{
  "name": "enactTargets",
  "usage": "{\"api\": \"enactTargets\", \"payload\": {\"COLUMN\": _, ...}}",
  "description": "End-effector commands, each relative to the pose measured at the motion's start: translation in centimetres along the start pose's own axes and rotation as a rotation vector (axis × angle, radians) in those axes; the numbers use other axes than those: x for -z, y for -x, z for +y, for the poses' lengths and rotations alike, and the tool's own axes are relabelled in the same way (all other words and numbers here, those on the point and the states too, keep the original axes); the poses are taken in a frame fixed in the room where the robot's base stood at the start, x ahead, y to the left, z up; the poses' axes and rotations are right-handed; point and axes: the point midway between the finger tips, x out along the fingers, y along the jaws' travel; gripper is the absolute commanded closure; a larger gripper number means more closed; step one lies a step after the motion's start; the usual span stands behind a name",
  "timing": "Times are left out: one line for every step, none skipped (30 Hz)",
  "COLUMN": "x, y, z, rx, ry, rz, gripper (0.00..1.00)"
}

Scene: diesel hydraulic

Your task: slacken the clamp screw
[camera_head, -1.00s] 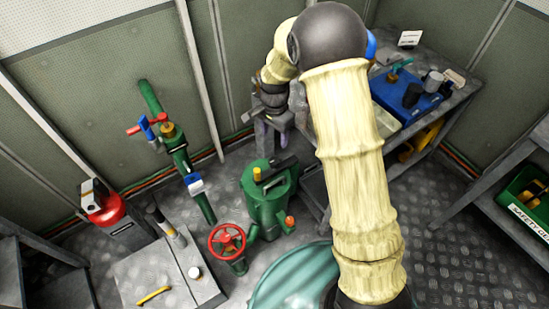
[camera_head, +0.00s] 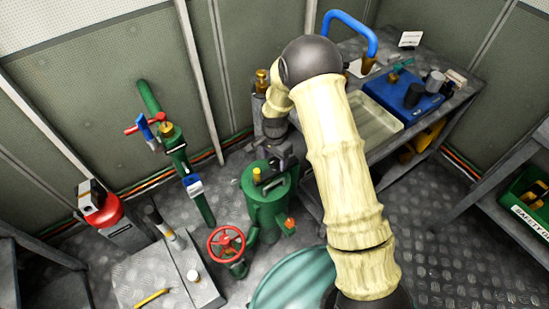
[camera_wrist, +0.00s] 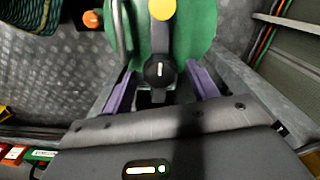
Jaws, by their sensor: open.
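A green canister (camera_head: 268,207) stands on the floor left of my arm. Its green top fills the upper middle of the wrist view (camera_wrist: 188,30), with a yellow cap (camera_wrist: 162,9) on it. A black round knob with a pale line (camera_wrist: 159,72), which I take for the clamp screw, lies at the canister's near edge. My gripper (camera_wrist: 160,80) is open, its purple fingers on either side of the knob, with gaps showing. In the head view my gripper (camera_head: 272,165) is over the canister's top, and I cannot make out the knob there.
A red handwheel (camera_head: 226,243) stands close left of the canister. A green pipe with valves (camera_head: 176,150) is by the wall. A bench with a pale tray (camera_head: 372,130) and a blue box (camera_head: 405,98) is behind right. A metal handle (camera_wrist: 121,30) rises beside the canister's top.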

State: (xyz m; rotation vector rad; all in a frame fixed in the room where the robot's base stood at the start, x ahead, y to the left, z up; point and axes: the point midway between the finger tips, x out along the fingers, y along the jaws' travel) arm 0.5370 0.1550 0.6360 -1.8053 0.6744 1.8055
Motion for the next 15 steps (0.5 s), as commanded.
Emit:
{"api": "enactTargets", "payload": {"x": 0.01, "y": 0.02, "z": 0.00, "rx": 0.000, "ry": 0.000, "rz": 0.000, "gripper": 0.41}}
{"api": "enactTargets", "payload": {"x": 0.01, "y": 0.02, "z": 0.00, "rx": 0.000, "ry": 0.000, "rz": 0.000, "gripper": 0.41}}
{"api": "enactTargets", "payload": {"x": 0.01, "y": 0.02, "z": 0.00, "rx": 0.000, "ry": 0.000, "rz": 0.000, "gripper": 0.47}}
{"api": "enactTargets", "payload": {"x": 0.01, "y": 0.02, "z": 0.01, "rx": 0.000, "ry": 0.000, "rz": 0.000, "gripper": 0.53}}
{"api": "enactTargets", "payload": {"x": 0.01, "y": 0.03, "z": 0.01, "rx": 0.000, "ry": 0.000, "rz": 0.000, "gripper": 0.59}}
{"api": "enactTargets", "payload": {"x": 0.01, "y": 0.03, "z": 0.01, "rx": 0.000, "ry": 0.000, "rz": 0.000, "gripper": 0.67}}
{"api": "enactTargets", "payload": {"x": 0.01, "y": 0.03, "z": 0.01, "rx": 0.000, "ry": 0.000, "rz": 0.000, "gripper": 0.73}}
{"api": "enactTargets", "payload": {"x": 0.01, "y": 0.03, "z": 0.01, "rx": 0.000, "ry": 0.000, "rz": 0.000, "gripper": 0.79}}
{"api": "enactTargets", "payload": {"x": 0.01, "y": 0.03, "z": 0.01, "rx": 0.000, "ry": 0.000, "rz": 0.000, "gripper": 0.86}}
{"api": "enactTargets", "payload": {"x": 0.01, "y": 0.04, "z": 0.01, "rx": 0.000, "ry": 0.000, "rz": 0.000, "gripper": 0.86}}
{"api": "enactTargets", "payload": {"x": 0.01, "y": 0.04, "z": 0.01, "rx": 0.000, "ry": 0.000, "rz": 0.000, "gripper": 0.86}}
{"api": "enactTargets", "payload": {"x": 0.01, "y": 0.04, "z": 0.01, "rx": 0.000, "ry": 0.001, "rz": 0.000, "gripper": 0.86}}
{"api": "enactTargets", "payload": {"x": 0.01, "y": 0.04, "z": 0.01, "rx": 0.000, "ry": 0.002, "rz": 0.000, "gripper": 0.86}}
{"api": "enactTargets", "payload": {"x": 0.01, "y": 0.05, "z": 0.01, "rx": 0.000, "ry": 0.003, "rz": 0.000, "gripper": 0.86}}
{"api": "enactTargets", "payload": {"x": 0.01, "y": 0.06, "z": 0.01, "rx": 0.000, "ry": 0.006, "rz": 0.000, "gripper": 0.86}}
